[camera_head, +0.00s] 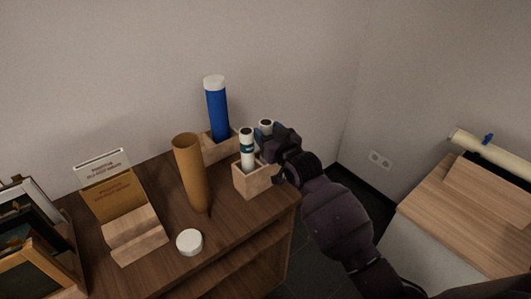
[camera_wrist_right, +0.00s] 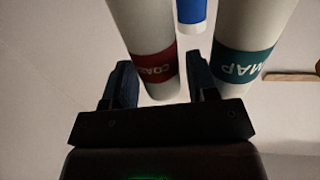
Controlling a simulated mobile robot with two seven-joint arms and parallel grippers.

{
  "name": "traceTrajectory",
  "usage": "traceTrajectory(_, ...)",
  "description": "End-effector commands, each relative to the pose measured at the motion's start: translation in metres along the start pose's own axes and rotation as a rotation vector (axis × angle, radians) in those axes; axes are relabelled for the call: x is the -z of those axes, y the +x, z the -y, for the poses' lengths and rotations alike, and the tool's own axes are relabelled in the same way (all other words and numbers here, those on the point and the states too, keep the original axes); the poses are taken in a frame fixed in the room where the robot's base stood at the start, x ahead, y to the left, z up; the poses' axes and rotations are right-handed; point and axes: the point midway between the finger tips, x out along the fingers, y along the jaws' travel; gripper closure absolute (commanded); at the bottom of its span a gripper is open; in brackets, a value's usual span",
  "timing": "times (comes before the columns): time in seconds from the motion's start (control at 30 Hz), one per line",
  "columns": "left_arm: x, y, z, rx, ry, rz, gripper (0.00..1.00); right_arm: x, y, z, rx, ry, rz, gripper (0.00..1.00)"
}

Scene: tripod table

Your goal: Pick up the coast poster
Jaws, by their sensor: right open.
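The coast poster is a white roll with a red band, and in the right wrist view its label (camera_wrist_right: 153,70) partly reads "COA". It stands between the open fingers of my right gripper (camera_wrist_right: 162,82), closer to the left finger. In the head view its top end (camera_head: 265,126) shows beside my right gripper (camera_head: 272,143), which hides the rest. The map poster (camera_head: 247,150), white with a teal band, stands upright in a small wooden box (camera_head: 254,184); it also shows in the right wrist view (camera_wrist_right: 255,30), right of the coast poster. My left gripper is not in view.
A blue tube with a white cap (camera_head: 217,112) stands in another box behind. A brown tube (camera_head: 190,170), a white lid (camera_head: 189,242) and a card stand (camera_head: 135,235) are on the dark wooden table (camera_head: 225,228). Framed pictures (camera_head: 30,245) stand at the left.

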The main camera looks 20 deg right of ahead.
Motion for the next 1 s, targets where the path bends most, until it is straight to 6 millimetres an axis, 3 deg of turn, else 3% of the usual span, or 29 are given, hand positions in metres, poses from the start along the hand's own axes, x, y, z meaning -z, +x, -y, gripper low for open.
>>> traceTrajectory(0.13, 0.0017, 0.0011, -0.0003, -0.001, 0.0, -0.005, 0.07, -0.001, 0.0118, -0.0006, -0.001, 0.0, 0.001, 0.47)
traceTrajectory(0.4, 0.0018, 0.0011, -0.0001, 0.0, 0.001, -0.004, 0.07, 0.0, 0.0137, -0.0006, -0.001, 0.0, 0.0, 0.47)
traceTrajectory(0.73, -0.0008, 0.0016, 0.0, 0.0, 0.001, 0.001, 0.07, -0.0002, 0.0135, -0.0006, -0.001, 0.0, 0.001, 0.96)
traceTrajectory(1.0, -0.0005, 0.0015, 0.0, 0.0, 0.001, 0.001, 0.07, 0.0017, 0.0135, -0.0006, 0.0, -0.001, 0.0, 0.97)
